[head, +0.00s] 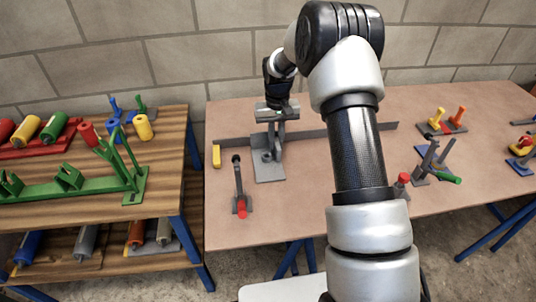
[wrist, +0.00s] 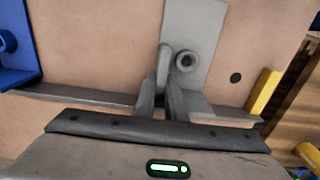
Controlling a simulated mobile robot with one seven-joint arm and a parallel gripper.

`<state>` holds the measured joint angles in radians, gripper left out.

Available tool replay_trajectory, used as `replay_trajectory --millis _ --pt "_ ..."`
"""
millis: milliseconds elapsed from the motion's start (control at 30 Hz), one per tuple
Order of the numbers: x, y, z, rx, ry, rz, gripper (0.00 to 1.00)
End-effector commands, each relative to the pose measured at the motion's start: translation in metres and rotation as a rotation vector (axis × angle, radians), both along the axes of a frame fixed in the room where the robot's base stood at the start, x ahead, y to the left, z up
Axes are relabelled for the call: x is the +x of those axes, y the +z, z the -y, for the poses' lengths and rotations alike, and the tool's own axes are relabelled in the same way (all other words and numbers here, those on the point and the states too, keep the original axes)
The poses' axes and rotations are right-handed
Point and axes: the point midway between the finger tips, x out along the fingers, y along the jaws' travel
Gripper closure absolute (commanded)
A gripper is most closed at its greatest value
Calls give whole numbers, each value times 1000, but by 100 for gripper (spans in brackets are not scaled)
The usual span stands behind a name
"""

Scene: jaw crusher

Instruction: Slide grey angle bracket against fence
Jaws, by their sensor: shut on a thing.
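The grey angle bracket (head: 268,170) stands on the pinkish-brown table, its flat base plate toward the front and its upright part under my gripper. My gripper (head: 277,116) is above and behind it, shut on its upright part. The wrist view shows the bracket's plate (wrist: 196,28) with a round boss on it. The fence, a long low grey bar (head: 345,131), runs left to right across the table at the bracket's rear; it also shows in the wrist view (wrist: 75,95). Whether bracket and fence touch is hidden.
A yellow block (head: 216,156) is at the fence's left end. A dark lever with a red tip (head: 241,195) stands front left of the bracket. Tools with red and green handles (head: 430,167) lie to the right, beyond my arm. A wooden shelf (head: 170,160) is at left.

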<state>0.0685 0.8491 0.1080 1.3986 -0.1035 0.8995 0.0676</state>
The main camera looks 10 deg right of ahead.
Motion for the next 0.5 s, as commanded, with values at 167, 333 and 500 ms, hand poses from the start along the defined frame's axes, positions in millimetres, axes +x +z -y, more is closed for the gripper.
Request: replay_trajectory --millis 167,333,500 --pt "1 1 -6 0 2 2 100" --pt "1 1 -15 0 2 2 100" --pt "1 1 -23 0 1 2 100"
